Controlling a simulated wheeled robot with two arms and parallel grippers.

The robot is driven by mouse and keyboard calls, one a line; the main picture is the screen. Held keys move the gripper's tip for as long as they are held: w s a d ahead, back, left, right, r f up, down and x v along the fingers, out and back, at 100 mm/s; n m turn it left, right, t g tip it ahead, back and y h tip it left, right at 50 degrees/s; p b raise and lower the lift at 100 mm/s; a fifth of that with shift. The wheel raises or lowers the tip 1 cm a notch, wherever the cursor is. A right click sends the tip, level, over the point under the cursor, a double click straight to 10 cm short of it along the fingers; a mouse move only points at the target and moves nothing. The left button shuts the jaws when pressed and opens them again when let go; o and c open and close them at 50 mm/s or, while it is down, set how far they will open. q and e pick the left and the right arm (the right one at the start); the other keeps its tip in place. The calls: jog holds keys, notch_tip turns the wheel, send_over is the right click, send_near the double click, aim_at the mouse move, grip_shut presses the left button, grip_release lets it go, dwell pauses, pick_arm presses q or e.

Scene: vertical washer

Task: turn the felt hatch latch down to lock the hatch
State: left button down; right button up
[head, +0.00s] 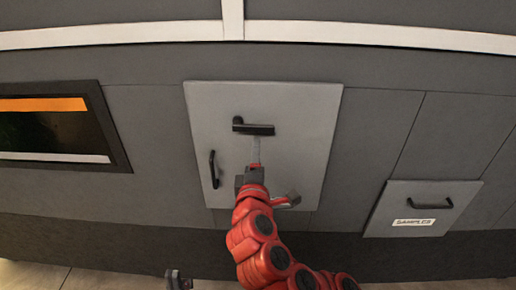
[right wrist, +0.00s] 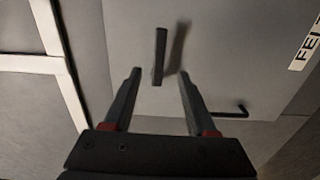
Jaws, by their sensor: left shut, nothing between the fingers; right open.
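The light grey felt hatch (head: 305,105) is a square panel set in the dark grey wall. Its black latch (head: 258,129) lies about horizontal near the upper middle of the panel. My right gripper (head: 256,142) is just below the latch in the head view. In the right wrist view the latch bar (right wrist: 160,55) shows between the two open fingers (right wrist: 160,75), with a gap on each side. I see no contact. My left gripper (head: 178,280) is low at the bottom edge of the head view, shut and away from the hatch.
A black pull handle (head: 213,169) is on the hatch's left side. A drawer (head: 450,190) labelled SAMPLES is at lower right, and a dark window (head: 55,130) is at left. A white frame strip (head: 380,36) runs above. The wall around the hatch is flat.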

aim_at(258, 130)
jog(key=w, duration=0.7)
jog(key=shift+w+d+r, duration=0.1)
jog(key=shift+w+d, duration=0.1)
jog(key=shift+w, duration=0.9)
grip_shut()
dwell(0.5)
